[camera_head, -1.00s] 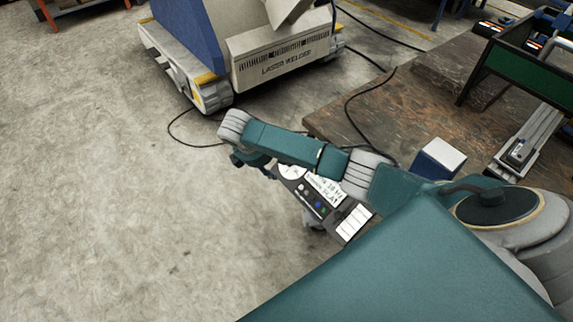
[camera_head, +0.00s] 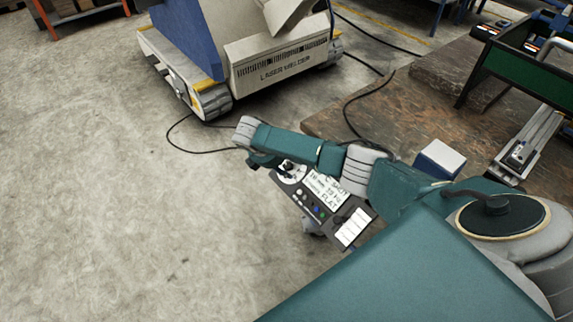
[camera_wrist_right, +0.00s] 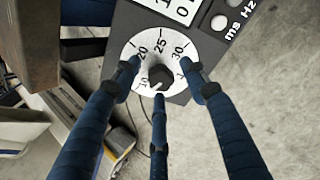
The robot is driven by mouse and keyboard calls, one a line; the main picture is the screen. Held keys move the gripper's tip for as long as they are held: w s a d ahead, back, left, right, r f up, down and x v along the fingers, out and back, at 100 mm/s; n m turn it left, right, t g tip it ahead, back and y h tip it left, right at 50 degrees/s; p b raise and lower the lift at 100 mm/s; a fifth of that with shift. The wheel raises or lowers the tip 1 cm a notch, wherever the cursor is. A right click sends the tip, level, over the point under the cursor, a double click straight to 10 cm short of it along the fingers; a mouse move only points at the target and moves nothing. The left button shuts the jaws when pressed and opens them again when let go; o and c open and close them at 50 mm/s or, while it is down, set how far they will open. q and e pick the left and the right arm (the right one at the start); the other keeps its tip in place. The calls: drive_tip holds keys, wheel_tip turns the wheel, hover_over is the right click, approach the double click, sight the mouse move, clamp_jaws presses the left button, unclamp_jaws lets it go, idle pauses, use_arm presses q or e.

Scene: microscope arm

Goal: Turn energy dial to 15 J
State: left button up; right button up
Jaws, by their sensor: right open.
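The control panel (camera_head: 312,200) is dark, with a screen, coloured buttons and a white round dial face (camera_head: 291,173). In the right wrist view the dial face (camera_wrist_right: 148,45) shows 20, 25 and 30, with other marks partly hidden. Its black knob (camera_wrist_right: 161,74) is in the middle; I cannot tell its setting surely. My right gripper (camera_wrist_right: 159,76) is open, with three blue fingers spread around the knob and none clearly gripping it. In the head view my right gripper (camera_head: 265,161) is at the dial, mostly hidden under its wrist. My left gripper is not in view.
A worn brown workbench (camera_head: 420,115) stands behind my right arm, with a blue and white box (camera_head: 440,158) on it. A laser welder (camera_head: 285,62) stands at the back, with black cables on the floor. The concrete floor at left is clear.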

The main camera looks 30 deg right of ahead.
clamp_jaws()
idle(0.4)
